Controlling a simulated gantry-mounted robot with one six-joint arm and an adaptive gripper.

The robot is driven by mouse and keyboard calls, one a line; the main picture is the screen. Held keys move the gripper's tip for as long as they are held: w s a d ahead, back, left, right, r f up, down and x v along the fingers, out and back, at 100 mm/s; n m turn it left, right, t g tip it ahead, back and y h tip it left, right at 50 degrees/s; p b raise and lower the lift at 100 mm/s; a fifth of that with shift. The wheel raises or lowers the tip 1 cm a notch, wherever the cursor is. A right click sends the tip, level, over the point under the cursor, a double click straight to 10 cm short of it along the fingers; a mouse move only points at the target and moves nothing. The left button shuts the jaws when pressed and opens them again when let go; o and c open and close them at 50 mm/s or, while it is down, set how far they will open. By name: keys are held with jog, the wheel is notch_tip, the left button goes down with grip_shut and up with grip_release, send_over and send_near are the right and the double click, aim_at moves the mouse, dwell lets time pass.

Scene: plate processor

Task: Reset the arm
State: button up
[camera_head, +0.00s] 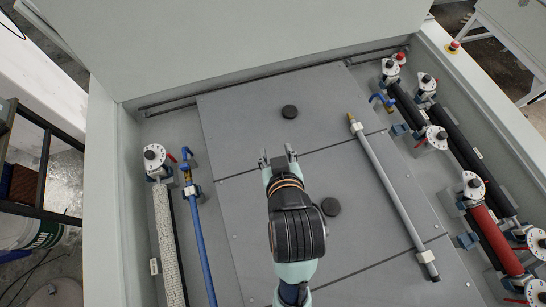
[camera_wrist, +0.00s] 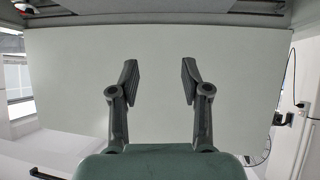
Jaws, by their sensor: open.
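My gripper (camera_head: 279,158) is over the grey panelled deck (camera_head: 237,130) in the head view, near its middle. Its two fingers are apart with nothing between them. In the wrist view my gripper (camera_wrist: 157,82) shows both dark fingers spread, facing a plain pale wall (camera_wrist: 158,55). No held object shows in either view.
Black round knobs sit on the deck, one beyond my gripper (camera_head: 289,112) and one right of my arm (camera_head: 331,206). A grey pipe (camera_head: 390,190) lies to the right, a blue pipe (camera_head: 199,240) to the left. Valves and a red pipe (camera_head: 496,240) line the right side.

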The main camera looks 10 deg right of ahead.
jog(key=s+a+r+t+y, duration=0.1)
jog(key=s+a+r+t, duration=0.2)
jog(key=a, duration=0.4)
notch_tip(320, 180, up, 13)
jog(key=g+p, duration=0.1)
jog(key=p, duration=1.1)
jog(key=shift+w+d+r, duration=0.15)
jog(key=shift+w+d, duration=0.2)
